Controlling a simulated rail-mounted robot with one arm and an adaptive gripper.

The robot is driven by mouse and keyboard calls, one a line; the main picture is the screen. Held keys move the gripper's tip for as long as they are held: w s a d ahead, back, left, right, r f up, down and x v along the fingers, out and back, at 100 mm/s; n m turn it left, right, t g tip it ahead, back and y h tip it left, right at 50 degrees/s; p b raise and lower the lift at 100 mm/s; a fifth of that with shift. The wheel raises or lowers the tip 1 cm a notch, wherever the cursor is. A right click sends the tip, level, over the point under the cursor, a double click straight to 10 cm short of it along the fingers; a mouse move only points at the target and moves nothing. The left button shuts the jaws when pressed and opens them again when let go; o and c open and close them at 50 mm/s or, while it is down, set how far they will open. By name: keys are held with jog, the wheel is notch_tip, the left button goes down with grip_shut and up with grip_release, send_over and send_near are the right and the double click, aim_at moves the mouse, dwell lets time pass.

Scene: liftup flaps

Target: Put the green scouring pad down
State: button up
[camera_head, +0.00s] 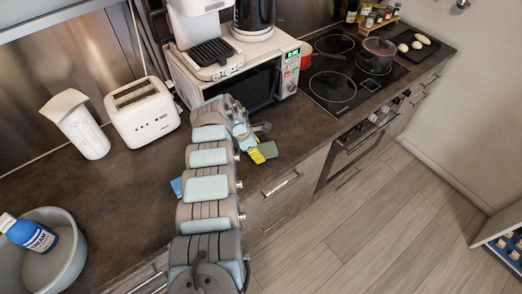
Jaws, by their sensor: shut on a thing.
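The green scouring pad (268,149) shows as a small dark green piece at the front edge of the brown counter, just beyond my arm. A yellow piece with dark marks (257,156) is right against it in the picture. My gripper (255,139) is at the end of my arm, over the front part of the counter below the microwave. It is shut on the pad. The fingertips are small and partly hidden, and I cannot tell whether the pad touches the counter.
A microwave (262,86) with a coffee machine and kettle on top stands behind my gripper. A toaster (142,112), a white jug (78,124) and a grey basin (75,262) holding a blue bottle stand left. A hob (335,87) with a pot is right. A blue piece (176,187) lies beside my arm.

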aim_at(261, 150)
notch_tip(261, 150, up, 3)
jog(key=shift+a+r+p, duration=0.1)
jog(key=shift+p, duration=0.7)
jog(key=shift+s+r, duration=0.1)
jog(key=shift+r, duration=0.05)
jog(key=shift+s+r+p, duration=0.75)
jog(key=shift+r+p, duration=0.15)
jog(key=shift+p, duration=0.3)
jog(key=shift+s+d+r, duration=0.25)
jog(key=shift+s+r, duration=0.3)
jog(key=shift+s, duration=0.05)
jog(key=shift+s+a+r, duration=0.15)
jog(key=shift+s+r, duration=0.05)
jog(key=shift+r, duration=0.15)
jog(key=s+r+p, duration=0.5)
jog(key=s+p, duration=0.2)
jog(key=s, duration=0.3)
jog(key=shift+s+d+r, duration=0.3)
jog(key=shift+d+r, duration=0.05)
jog(key=shift+r, duration=0.05)
